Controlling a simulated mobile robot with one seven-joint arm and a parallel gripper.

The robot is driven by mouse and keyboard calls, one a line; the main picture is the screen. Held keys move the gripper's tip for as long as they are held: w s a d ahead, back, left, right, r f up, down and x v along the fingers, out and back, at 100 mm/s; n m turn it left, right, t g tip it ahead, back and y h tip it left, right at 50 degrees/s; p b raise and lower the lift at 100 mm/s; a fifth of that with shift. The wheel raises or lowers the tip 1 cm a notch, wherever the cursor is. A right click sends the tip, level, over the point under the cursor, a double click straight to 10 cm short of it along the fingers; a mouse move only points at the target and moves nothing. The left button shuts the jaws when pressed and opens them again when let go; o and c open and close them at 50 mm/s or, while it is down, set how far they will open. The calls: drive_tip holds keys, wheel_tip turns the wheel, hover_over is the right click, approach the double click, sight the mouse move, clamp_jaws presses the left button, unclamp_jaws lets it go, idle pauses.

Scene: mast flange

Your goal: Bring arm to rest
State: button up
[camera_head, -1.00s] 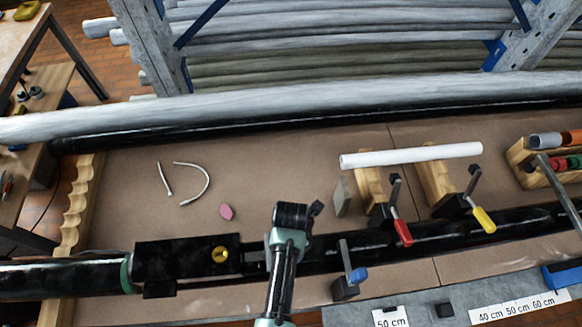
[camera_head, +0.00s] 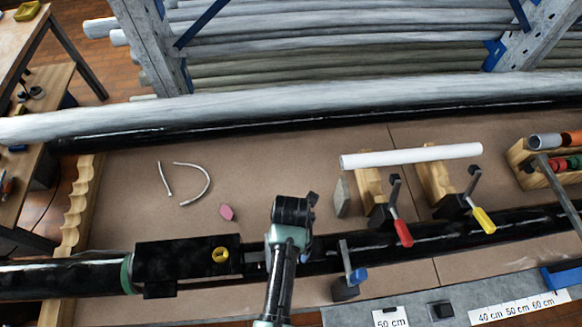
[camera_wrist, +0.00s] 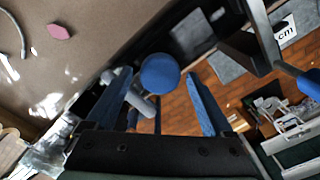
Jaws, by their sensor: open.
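My arm (camera_head: 283,262) reaches up from the bottom edge of the head view, its dark upper end over the long black pipe. My fingers are not clearly seen there. In the wrist view my gripper (camera_wrist: 158,76) is open, with a blue finger on each side. A round blue knob (camera_wrist: 161,73) and a grey part show between the fingers in the picture. I cannot tell how far beyond the fingertips they are. Nothing is visibly held.
A blue-handled clamp (camera_head: 350,272) stands close right of my arm. Red-handled (camera_head: 401,230) and yellow-handled (camera_head: 483,215) clamps stand farther right, near a white tube (camera_head: 411,155). A pink piece (camera_head: 227,212) and bent white cord (camera_head: 203,180) lie on the open brown bench.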

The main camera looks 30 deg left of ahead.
drive_tip(key=shift+r, duration=1.1)
drive_tip(key=w+r+m+t+y+b, duration=0.1)
drive_tip(key=w+r+m+t+b, duration=0.3)
drive_tip(key=w+r, duration=0.4)
drive_tip(key=w+r+m+t+y+b, duration=0.15)
drive_tip(key=w+r+m+t, duration=0.35)
drive_tip(key=w, duration=0.5)
drive_tip(key=w+d+r+m+t+b, duration=0.2)
drive_tip(key=r+m+t, duration=0.15)
drive_tip(key=r, duration=0.45)
drive_tip(key=w+d+r+m+t+b, duration=0.1)
drive_tip(key=w+r+m+t+b, duration=0.15)
drive_tip(key=r+m, duration=0.4)
drive_tip(key=s+d+r+m+t+h+b, duration=0.1)
drive_tip(key=s+d+r+m+t+b, duration=0.15)
drive_tip(key=r, duration=0.65)
drive_tip(key=s+d+r+m+t+b, duration=0.2)
drive_tip(key=r+m+t, duration=0.2)
drive_tip(key=r, duration=0.5)
drive_tip(key=s+d+r+m+t+h+b, duration=0.1)
drive_tip(key=s+d+r+m+t+b, duration=0.2)
drive_tip(key=s+r, duration=0.9)
drive_tip(key=m+t, duration=0.3)
drive_tip(key=m, duration=0.2)
drive_tip(key=shift+s+d+r, duration=0.15)
drive_tip(key=shift+s+d, duration=0.1)
drive_tip(key=shift+d, duration=0.1)
